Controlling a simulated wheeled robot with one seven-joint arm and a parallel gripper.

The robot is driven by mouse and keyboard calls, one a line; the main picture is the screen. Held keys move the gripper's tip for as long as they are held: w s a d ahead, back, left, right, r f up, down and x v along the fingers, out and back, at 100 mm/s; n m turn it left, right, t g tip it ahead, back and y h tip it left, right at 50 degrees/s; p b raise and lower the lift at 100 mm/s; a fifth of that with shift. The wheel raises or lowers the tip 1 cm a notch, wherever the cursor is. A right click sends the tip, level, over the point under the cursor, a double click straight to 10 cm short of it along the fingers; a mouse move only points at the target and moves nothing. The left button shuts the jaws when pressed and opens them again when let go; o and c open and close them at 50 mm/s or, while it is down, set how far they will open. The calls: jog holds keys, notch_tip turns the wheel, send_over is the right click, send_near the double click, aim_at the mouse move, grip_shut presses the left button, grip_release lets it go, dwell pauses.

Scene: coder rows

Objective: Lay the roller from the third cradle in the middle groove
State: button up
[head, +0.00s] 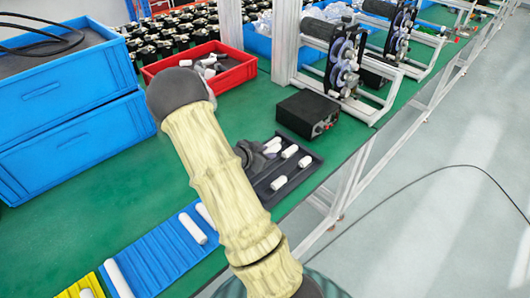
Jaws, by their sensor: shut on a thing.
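My gripper (262,155) is dark grey and partly hidden behind my own pale-sleeved arm. It is low over the dark tray (312,172) and shut on a white roller (272,149) at the tray's far left. I cannot tell whether this roller touches the tray. Other white rollers (290,151) (304,162) (279,183) lie in the dark tray. The blue grooved tray (160,262) at lower left holds white rollers (192,228) (118,280), with another (205,215) partly behind my arm. I cannot make out which groove is the middle one.
A yellow tray (72,291) with a white roller (86,293) is cut off at bottom left. Blue crates (60,110) stand at left, a red bin (232,75) behind. A black box (307,113) and a frame post (285,40) stand beyond the dark tray.

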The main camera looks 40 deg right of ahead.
notch_tip(320, 180, down, 4)
jog(key=b, duration=0.3)
jog(key=shift+b, duration=0.3)
jog(key=shift+f, duration=0.1)
jog(key=shift+f, duration=0.25)
dwell(0.4)
